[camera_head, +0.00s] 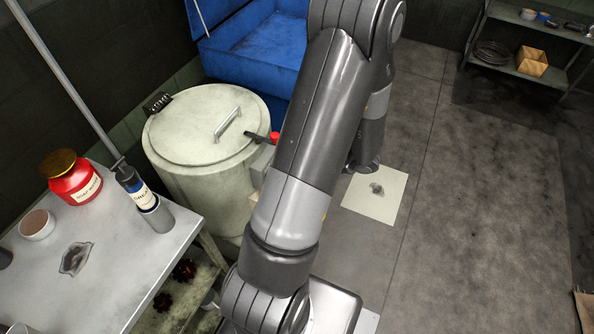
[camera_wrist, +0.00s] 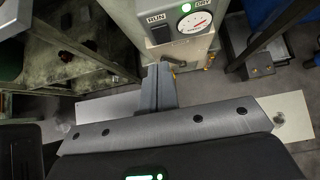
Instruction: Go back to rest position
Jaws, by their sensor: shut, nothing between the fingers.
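My gripper (camera_wrist: 158,70) shows in the wrist view with its two grey fingers together and nothing between them. It points toward the front of a pale machine (camera_wrist: 195,45) that has a round dial, a green light and the labels RUN and DRY. I cannot tell the exact gap between the fingers and the machine. In the head view my arm crosses the middle of the picture and bends downward near the top. The fingers are hidden there behind the arm.
A round pale drum (camera_head: 185,135) with a handled lid stands left of my arm, before a blue container (camera_head: 255,60). A metal table (camera_head: 120,255) at left holds a red jar (camera_head: 75,180), cup and bottle. A shelf (camera_head: 515,70) stands at far right.

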